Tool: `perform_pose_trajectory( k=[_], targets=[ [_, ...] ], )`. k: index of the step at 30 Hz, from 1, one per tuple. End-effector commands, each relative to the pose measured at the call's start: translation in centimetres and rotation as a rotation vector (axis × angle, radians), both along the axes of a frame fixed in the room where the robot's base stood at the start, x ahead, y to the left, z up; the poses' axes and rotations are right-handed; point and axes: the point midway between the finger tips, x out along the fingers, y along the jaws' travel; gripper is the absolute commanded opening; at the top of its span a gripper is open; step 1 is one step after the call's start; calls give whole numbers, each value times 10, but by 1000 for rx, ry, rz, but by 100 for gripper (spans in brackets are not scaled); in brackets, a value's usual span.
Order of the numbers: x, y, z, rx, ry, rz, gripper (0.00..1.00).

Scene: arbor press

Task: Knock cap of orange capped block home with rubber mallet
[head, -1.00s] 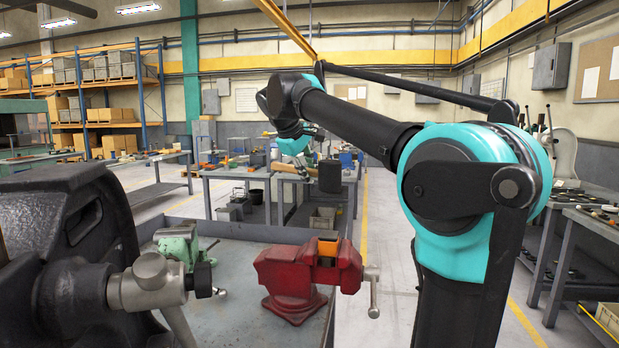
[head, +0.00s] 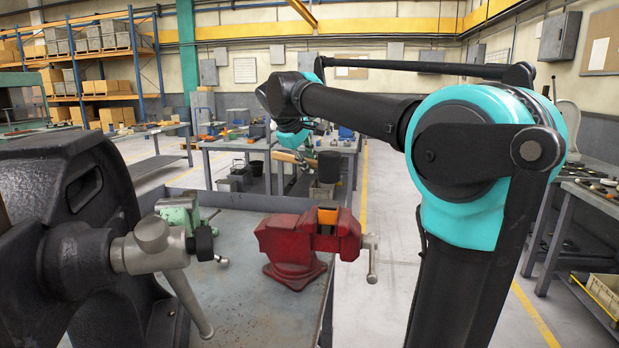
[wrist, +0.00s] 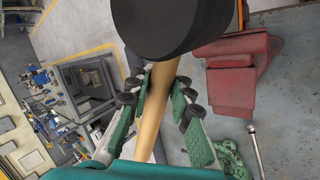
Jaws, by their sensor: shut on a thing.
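The orange capped block (head: 327,215) sits upright between the jaws of the red vise (head: 291,240), its orange top showing above them. My gripper (wrist: 153,88) is shut on the pale wooden handle of the rubber mallet (wrist: 157,98). In the head view the mallet's black head (head: 329,166) is in the air above the block, apart from it. In the wrist view this head fills the top centre, and the red vise (wrist: 240,75) is at the right. I cannot make out the block clearly there.
A black arbor press (head: 60,220) with a metal lever stands close at the left. A green vise (head: 178,213) is on the grey bench (head: 240,275) behind it. Open floor lies right of the bench, and other workbenches stand farther back.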

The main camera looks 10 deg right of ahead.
Motion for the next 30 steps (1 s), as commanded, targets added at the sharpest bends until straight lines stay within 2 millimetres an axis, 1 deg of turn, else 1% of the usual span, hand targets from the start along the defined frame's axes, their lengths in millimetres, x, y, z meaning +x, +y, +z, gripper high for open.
perform_pose_trajectory(
  k=[2, 9, 11, 14, 18, 21, 24, 30],
  targets=[
    [0, 0, 5, 0, 0, 0, 0],
    [0, 0, 6, -1, -1, 0, 0],
    [0, 0, 9, -1, -1, 0, 0],
    [1, 0, 24, 0, -3, 0, 0],
    [1, 0, 48, 2, -8, 1, 0],
    [0, -1, 59, 2, -9, 0, 0],
    [0, -1, 63, 2, -11, 0, 0],
    [0, -1, 62, 2, -10, 0, 0]
  ],
)
